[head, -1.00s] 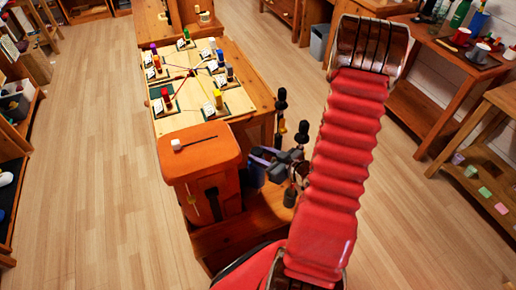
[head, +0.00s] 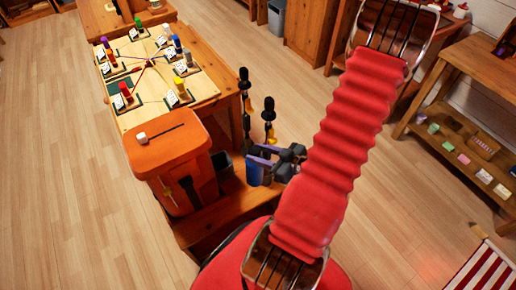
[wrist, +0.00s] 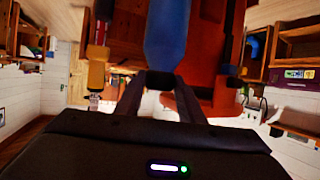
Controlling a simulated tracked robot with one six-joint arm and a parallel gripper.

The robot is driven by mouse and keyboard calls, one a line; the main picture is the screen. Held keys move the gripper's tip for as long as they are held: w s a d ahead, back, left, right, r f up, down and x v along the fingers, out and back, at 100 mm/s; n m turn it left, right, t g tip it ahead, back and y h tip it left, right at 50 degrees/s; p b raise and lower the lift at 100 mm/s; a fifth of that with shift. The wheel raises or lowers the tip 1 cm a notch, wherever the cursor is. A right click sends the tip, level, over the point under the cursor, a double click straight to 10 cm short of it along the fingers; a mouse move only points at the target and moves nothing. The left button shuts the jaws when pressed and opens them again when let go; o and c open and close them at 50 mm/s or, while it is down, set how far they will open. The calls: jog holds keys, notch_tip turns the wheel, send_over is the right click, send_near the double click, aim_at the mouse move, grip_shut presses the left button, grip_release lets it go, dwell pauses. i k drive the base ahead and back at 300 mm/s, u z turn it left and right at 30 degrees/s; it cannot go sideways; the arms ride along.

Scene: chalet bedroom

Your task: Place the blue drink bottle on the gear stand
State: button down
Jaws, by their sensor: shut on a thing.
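The blue drink bottle (wrist: 166,35) is in the wrist view, rising out of the top edge, with its dark end between my fingertips. My gripper (wrist: 160,85) is shut on it. In the head view a dark gripper shape (head: 288,160) with a blue-purple piece (head: 258,170) shows left of my red arm, close above a low wooden shelf (head: 215,212). I cannot tell for certain which piece is the gear stand.
A wooden shelf unit (head: 465,140) is at the right, with a striped cloth (head: 485,268) below.

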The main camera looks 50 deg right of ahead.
aim_at(247, 198)
jog(key=k, duration=1)
